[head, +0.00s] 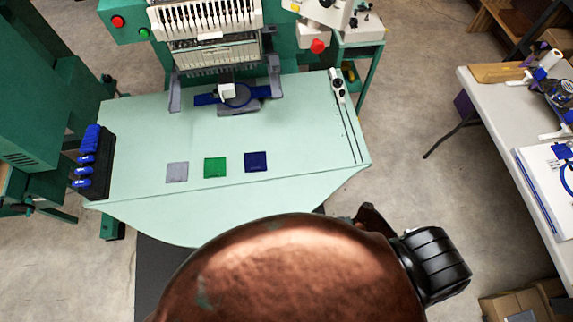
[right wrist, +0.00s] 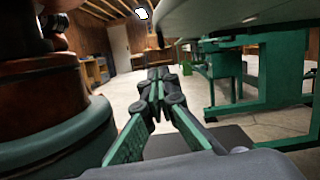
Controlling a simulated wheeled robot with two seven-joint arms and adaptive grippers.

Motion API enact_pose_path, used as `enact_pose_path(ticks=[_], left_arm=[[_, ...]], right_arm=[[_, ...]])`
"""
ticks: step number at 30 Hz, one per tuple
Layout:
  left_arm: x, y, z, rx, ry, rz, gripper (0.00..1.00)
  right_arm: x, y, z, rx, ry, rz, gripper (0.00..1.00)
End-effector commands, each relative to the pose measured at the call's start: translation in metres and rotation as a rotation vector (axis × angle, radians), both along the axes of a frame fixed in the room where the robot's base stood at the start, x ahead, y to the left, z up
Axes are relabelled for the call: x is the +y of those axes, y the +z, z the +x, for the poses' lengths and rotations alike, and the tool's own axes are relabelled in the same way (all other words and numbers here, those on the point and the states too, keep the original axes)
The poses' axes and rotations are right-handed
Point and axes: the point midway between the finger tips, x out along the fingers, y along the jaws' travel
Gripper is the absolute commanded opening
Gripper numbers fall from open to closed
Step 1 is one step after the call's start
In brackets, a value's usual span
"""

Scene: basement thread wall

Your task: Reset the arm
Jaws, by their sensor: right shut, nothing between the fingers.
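My right gripper (right wrist: 158,76) shows in the right wrist view, with its green finger links brought together and nothing between the tips. It points out over open floor, below and beside the pale table edge, touching nothing that I can see. In the head view, a black joint of my right arm shows at the lower right, but the gripper itself is hidden. My left gripper is in neither view.
The pale green table (head: 140,130) holds grey (head: 177,172), green (head: 215,167) and blue (head: 257,162) squares. An embroidery machine (head: 215,50) stands behind. A black rack with blue spools (head: 90,165) is at left. A white table (head: 500,110) is at right, with bare floor between.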

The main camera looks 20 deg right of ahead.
Motion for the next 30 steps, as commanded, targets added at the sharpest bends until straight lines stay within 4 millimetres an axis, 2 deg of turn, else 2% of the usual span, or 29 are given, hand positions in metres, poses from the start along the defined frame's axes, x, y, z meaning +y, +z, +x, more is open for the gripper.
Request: enact_pose_path(ticks=[8, 11, 15, 19, 22, 25, 28, 30], left_arm=[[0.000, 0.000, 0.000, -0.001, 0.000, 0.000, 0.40], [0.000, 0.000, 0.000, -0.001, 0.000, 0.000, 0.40], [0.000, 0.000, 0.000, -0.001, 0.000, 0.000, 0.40], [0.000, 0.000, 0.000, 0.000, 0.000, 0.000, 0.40], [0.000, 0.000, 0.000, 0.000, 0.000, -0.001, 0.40], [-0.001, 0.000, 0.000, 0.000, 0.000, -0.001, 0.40], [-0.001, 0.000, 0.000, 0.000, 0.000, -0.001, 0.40], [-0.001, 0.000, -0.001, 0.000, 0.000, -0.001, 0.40]], right_arm=[[0.002, -0.001, -0.003, -0.012, 0.010, -0.011, 0.00], [0.011, -0.006, -0.016, -0.072, 0.059, -0.068, 0.00], [0.028, -0.027, -0.050, -0.259, 0.198, -0.244, 0.00], [0.027, -0.050, -0.072, -0.494, 0.344, -0.456, 0.00], [0.014, -0.064, -0.077, -0.675, 0.447, -0.626, 0.00], [-0.009, -0.070, -0.071, -0.851, 0.545, -0.805, 0.00], [-0.040, -0.065, -0.057, -1.012, 0.640, -0.992, 0.00], [-0.065, -0.055, -0.045, -1.106, 0.702, -1.124, 0.00]])
